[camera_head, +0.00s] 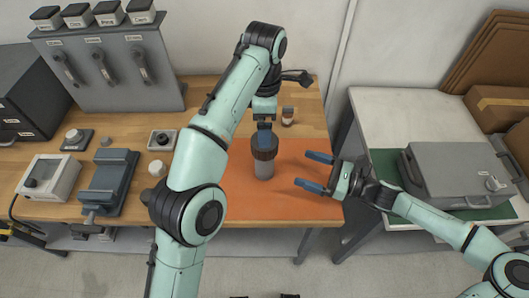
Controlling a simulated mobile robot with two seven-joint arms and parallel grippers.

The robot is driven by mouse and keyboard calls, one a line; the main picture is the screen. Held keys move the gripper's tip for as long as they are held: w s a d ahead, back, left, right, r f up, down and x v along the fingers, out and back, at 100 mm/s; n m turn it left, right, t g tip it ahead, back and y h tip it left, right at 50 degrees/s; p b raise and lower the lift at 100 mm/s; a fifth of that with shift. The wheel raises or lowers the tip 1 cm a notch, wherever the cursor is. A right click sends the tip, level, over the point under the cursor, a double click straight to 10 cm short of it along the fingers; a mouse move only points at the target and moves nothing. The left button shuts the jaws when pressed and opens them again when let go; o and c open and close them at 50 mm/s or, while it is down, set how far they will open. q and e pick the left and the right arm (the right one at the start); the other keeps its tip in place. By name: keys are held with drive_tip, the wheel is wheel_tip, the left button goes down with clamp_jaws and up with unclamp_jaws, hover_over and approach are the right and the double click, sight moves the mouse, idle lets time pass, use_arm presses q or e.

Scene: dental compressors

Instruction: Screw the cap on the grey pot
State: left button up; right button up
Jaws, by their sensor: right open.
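The grey pot (264,169) stands upright on the orange mat (225,205). A wide dark cap (265,153) sits on its top; I cannot tell how tightly. My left gripper (264,138) points down at the cap from above, its blue fingers seen nearly edge-on and overlapping the cap's upper part. Whether they are closed on it does not show. My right gripper (310,171) is open and empty, to the right of the pot. Its two blue fingers point left towards the pot, with a gap between them and it.
A small jar (287,117) stands behind the pot. A vise (109,184), a white box (49,180) and small parts lie on the left of the wooden bench. A grey case (455,170) lies on a green mat on the right table. The mat's front is clear.

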sight(264, 161)
use_arm(q)
drive_tip(key=shift+s, duration=0.2)
use_arm(e)
drive_tip(key=shift+s, duration=0.2)
drive_tip(key=shift+a, duration=0.15)
use_arm(q)
drive_tip(key=shift+w, duration=0.1)
use_arm(e)
drive_tip(key=x, duration=1.3)
drive_tip(key=shift+w, duration=0.1)
drive_tip(key=shift+c, duration=0.3)
clamp_jaws()
use_arm(q)
drive_tip(key=m, duration=0.4)
drive_tip(key=shift+m, duration=0.4)
drive_tip(key=m, duration=0.4)
drive_tip(key=shift+f, duration=4)
